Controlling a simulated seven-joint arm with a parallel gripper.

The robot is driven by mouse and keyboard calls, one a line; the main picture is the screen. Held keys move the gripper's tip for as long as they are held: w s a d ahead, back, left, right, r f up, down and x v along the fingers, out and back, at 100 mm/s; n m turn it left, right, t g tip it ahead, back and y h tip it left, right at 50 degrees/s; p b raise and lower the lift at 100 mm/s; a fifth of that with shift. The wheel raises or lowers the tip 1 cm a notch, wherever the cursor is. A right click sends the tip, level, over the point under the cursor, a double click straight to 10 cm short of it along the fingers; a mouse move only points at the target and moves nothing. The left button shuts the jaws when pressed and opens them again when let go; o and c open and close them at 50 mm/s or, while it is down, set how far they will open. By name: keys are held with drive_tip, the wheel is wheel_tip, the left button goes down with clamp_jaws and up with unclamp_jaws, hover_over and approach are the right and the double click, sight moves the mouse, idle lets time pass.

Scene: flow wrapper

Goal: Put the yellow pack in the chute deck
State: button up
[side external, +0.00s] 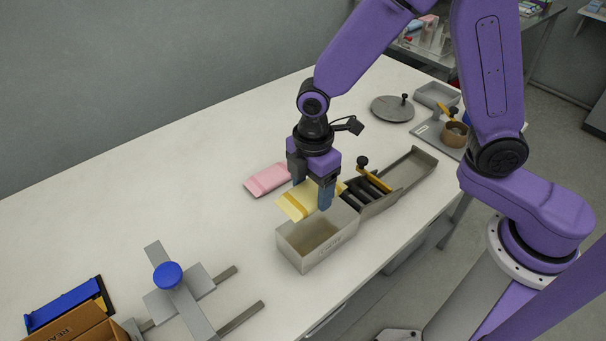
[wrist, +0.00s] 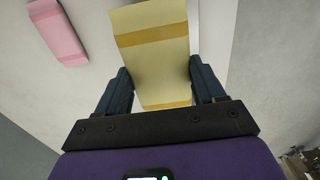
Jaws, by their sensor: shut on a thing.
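The yellow pack (side external: 297,203) is a flat pale yellow packet with darker yellow bands. My gripper (side external: 312,194) is shut on it, with one blue finger on each side. In the side view it is held above the back left part of an open beige bin. In the wrist view the pack (wrist: 152,45) sits between the fingers and sticks out past them. The grey trough behind the bin, with dark rollers and a yellow bar, looks like the chute, and its flat sloping deck (side external: 412,168) appears empty. The fingers hide part of the pack.
The open beige bin (side external: 318,245) stands below my gripper. A pink pack (side external: 268,179) lies on the table to the left. A black knob (side external: 362,161) stands up by the rollers. A blue-knobbed fixture (side external: 168,277) is at front left. The table's back left is clear.

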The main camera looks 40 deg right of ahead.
sight(316, 224)
drive_tip(key=shift+s+a+r, duration=0.1)
drive_tip(key=shift+s+r, duration=0.1)
drive_tip(key=shift+s, duration=0.7)
drive_tip(key=shift+f, duration=1.95)
drive_tip(key=shift+f, duration=1.45)
drive_tip(key=o, duration=1.1)
drive_tip(key=shift+c, duration=0.2)
drive_tip(key=shift+o, duration=0.2)
